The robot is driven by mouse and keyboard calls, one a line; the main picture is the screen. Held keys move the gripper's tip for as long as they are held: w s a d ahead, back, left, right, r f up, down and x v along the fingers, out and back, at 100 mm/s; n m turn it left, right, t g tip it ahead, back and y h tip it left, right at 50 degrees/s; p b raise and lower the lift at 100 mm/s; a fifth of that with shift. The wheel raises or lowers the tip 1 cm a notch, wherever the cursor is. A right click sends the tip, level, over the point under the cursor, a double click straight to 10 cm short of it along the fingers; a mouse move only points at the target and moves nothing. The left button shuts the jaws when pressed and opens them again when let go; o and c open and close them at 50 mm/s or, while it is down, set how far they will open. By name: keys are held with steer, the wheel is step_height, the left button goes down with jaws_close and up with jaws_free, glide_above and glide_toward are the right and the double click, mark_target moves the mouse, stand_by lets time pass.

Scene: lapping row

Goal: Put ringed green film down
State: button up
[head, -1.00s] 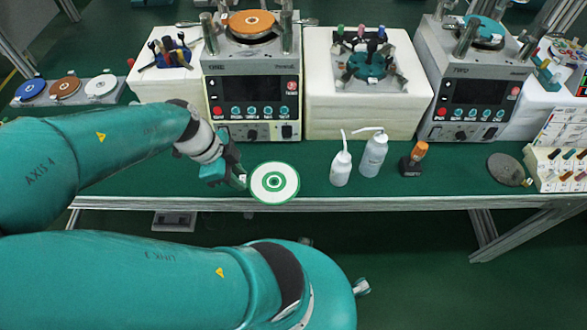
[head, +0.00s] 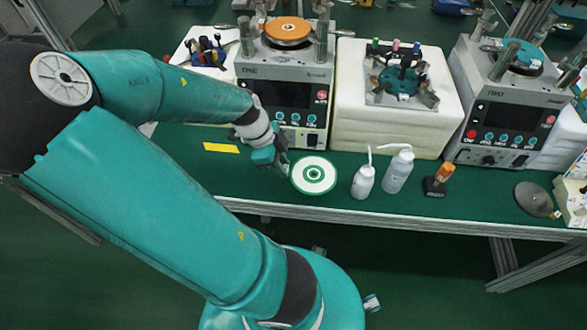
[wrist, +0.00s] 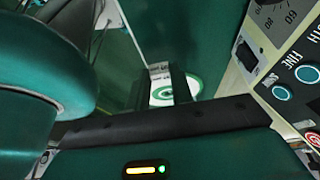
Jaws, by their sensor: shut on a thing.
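The ringed green film (head: 314,175) is a white disc with a green rim and a green ring around its centre. In the head view it shows flat over the front part of the green bench, right of my gripper (head: 286,167). My gripper is shut on the film's left edge. In the wrist view the film (wrist: 187,88) shows partly, behind the dark fingers of my gripper (wrist: 168,84), which hide much of it. I cannot tell whether the film touches the bench top or hangs just above it.
Two white bottles (head: 363,182) and an orange-capped dark bottle (head: 438,181) stand right of the film. A lapping machine (head: 285,90) is behind it. A yellow strip (head: 220,148) lies on the bench (head: 230,177) to the left, with bare bench around it. The bench's front edge is close.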

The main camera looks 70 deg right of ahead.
steer(key=d+f, duration=0.2)
steer(key=f, duration=0.1)
steer(key=s+d+f, duration=0.1)
steer(key=d+f, duration=0.2)
steer(key=shift+s+d, duration=0.1)
steer(key=shift+s, duration=0.05)
steer(key=shift+d+f, duration=0.1)
steer(key=shift+f, duration=1.55)
steer(key=o, duration=0.9)
steer(key=shift+o, duration=0.2)
steer(key=v, duration=1.2)
